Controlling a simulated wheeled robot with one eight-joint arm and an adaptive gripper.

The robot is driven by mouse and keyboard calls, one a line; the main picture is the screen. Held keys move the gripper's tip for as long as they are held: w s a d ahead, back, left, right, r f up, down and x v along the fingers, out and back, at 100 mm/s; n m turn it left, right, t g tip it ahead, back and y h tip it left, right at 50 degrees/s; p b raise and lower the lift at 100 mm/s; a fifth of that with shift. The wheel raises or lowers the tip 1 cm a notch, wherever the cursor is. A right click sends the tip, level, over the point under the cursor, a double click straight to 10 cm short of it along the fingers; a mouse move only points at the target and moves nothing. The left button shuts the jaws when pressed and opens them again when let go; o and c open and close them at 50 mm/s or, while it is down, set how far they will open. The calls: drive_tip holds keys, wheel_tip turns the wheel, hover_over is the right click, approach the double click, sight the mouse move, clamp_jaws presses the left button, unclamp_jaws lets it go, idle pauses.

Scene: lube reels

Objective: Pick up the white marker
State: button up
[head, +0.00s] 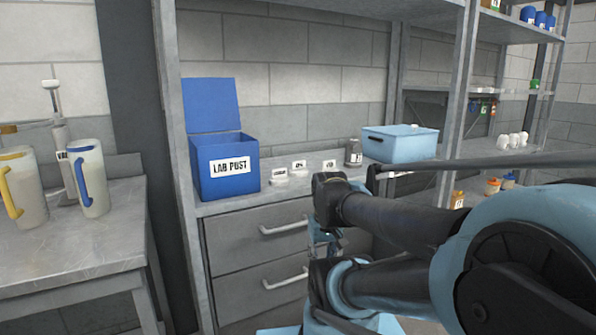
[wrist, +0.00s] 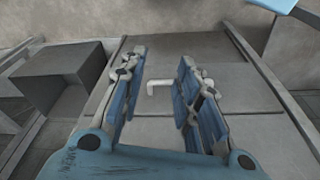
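I cannot make out a white marker for certain in either view. My gripper is open in the wrist view (wrist: 160,92), its two blue-padded fingers apart with nothing held between them. In the head view my gripper hangs in front of the drawers, mostly hidden by my own arm.
A blue open-lidded "LAB POST" box (head: 224,166), small labelled items (head: 299,166), a dark jar (head: 353,152) and a light blue bin (head: 400,143) stand on the counter above drawers (head: 255,238). Two jugs (head: 92,178) (head: 20,188) stand on the left table (head: 75,245). Metal shelving rises at right.

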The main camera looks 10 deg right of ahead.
wheel_tip(320, 180, up, 36)
drive_tip(key=m+g, duration=0.2)
drive_tip(key=m, duration=1.2)
hover_over(299, 162)
drive_tip(key=f, duration=1.1)
drive_tip(key=shift+w+f, duration=0.1)
drive_tip(key=shift+w, duration=0.3)
drive_tip(key=shift+s+f, duration=0.15)
drive_tip(key=shift+f, duration=2.65)
clamp_jaws()
